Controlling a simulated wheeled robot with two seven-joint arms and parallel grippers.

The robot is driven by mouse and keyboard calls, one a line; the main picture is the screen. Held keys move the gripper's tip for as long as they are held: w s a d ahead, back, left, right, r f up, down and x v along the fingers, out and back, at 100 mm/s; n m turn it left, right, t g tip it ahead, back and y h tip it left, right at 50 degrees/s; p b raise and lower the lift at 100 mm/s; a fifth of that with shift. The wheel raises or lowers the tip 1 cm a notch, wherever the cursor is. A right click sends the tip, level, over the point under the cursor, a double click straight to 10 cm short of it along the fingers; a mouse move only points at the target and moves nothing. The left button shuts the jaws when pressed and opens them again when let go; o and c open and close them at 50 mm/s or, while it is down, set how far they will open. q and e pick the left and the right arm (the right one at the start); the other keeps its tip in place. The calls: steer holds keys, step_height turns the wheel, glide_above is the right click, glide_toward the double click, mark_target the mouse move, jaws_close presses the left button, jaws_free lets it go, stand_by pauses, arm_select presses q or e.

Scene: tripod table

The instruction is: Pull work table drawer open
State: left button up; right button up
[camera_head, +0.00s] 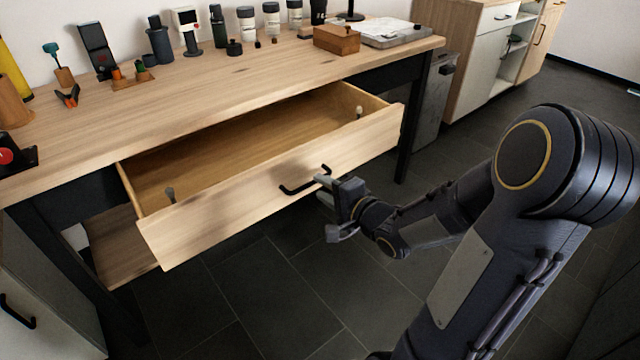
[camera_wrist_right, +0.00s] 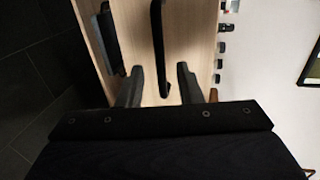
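The work table (camera_head: 270,80) has a light wood top and dark legs. Its wide drawer (camera_head: 275,190) is pulled well out, and the inside shows empty apart from small fittings at its sides. A black bar handle (camera_head: 303,184) sits on the drawer front; it also shows in the right wrist view (camera_wrist_right: 158,45). My right gripper (camera_head: 322,188) is at the right end of the handle. In the wrist view its two fingers (camera_wrist_right: 160,82) stand apart, one on each side of the bar, with gaps visible. My left gripper is not in view.
Bottles, a wooden box (camera_head: 336,39), tools and a phone-like device (camera_head: 97,48) stand on the tabletop. A grey bin (camera_head: 433,100) and a cabinet (camera_head: 490,55) stand to the right. A white cabinet (camera_head: 45,300) is at lower left. Dark floor before the drawer is clear.

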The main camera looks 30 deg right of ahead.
steer(key=p+v, duration=0.1)
steer(key=v, duration=0.4)
steer(key=shift+s+r, duration=0.15)
steer(key=shift+s, duration=0.2)
steer(key=s+a+r+n+g+y+p, duration=0.25)
steer(key=s+a+n+g, duration=0.75)
steer(key=s+a+n, duration=0.5)
step_height(320, 180, up, 26)
steer(key=d+p, duration=0.1)
steer(key=p, duration=2.4)
steer(key=shift+s+d+r+n+p, duration=0.15)
steer(key=shift+d+r+n+p, duration=0.05)
steer(key=shift+r+n+p, duration=0.1)
